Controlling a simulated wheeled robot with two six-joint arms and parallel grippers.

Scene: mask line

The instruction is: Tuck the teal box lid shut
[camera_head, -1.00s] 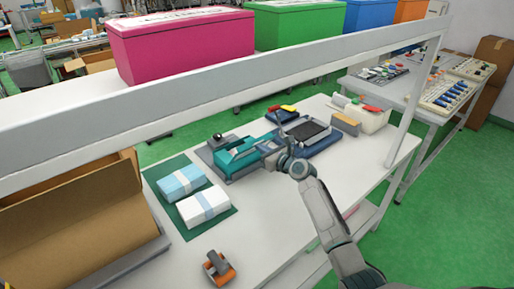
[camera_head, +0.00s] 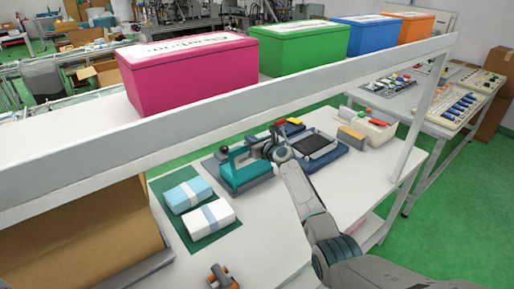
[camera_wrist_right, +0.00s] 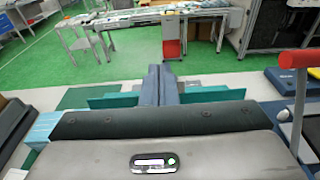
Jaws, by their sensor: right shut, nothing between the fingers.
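The teal box (camera_head: 243,174) sits on a grey-blue base on the white table, left of my right gripper. It also shows in the wrist view as teal strips (camera_wrist_right: 117,99) on both sides of the fingers. A teal panel stands up along its upper side in the head view; how far the lid is closed I cannot tell. My right gripper (camera_head: 262,147) is shut and empty, at the right end of the teal box. In the right wrist view the shut fingers (camera_wrist_right: 163,86) reach over it, hiding its middle; contact is unclear.
A green mat (camera_head: 205,238) with blue and white mask bundles lies left of the box. A dark blue tray (camera_head: 337,157) is to the right. A grey shelf beam (camera_head: 290,97) crosses above the table. A cardboard box (camera_head: 80,245) stands at left.

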